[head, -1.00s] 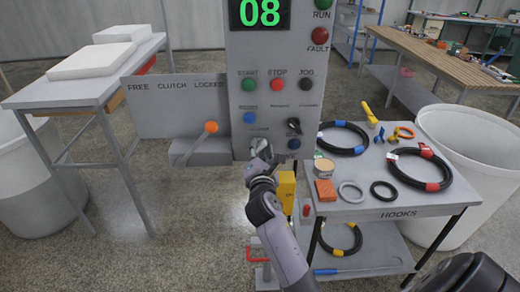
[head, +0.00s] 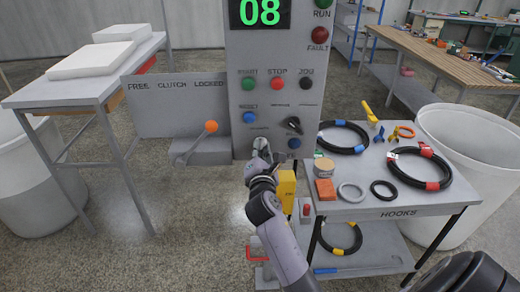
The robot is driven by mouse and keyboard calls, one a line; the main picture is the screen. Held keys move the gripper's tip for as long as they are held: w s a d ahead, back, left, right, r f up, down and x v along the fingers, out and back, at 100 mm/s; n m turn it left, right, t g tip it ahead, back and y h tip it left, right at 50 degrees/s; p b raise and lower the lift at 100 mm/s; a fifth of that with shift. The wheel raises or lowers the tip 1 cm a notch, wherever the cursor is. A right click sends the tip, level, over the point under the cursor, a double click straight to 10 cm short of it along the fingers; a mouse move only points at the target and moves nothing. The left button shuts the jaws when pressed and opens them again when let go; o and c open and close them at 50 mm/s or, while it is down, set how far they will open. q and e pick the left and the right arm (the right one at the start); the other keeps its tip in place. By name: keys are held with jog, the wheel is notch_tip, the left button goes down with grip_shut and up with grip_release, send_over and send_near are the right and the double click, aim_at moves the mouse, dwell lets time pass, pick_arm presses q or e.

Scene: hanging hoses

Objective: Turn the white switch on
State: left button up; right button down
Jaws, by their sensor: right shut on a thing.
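The grey control panel (head: 270,67) stands in the middle of the head view. My right gripper (head: 261,150) is at the panel's lower left part, below the blue button (head: 249,117). It is shut, with its fingertips at the panel face. A small pale part, apparently the white switch (head: 259,143), shows between the fingertips. The fingers hide most of it, so its position cannot be read. My left gripper is not in view.
A black knob (head: 294,125) and a dark blue button (head: 294,143) sit right of the gripper. An orange-tipped lever (head: 210,127) stands to the left. A yellow box (head: 286,190) is close beside my right arm. A hose cart (head: 345,207) stands at the right.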

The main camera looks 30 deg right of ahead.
jog(key=shift+m+b, duration=0.7)
jog(key=shift+m, duration=3.7)
jog(key=c, duration=1.6)
grip_release()
jog(key=shift+c, duration=0.2)
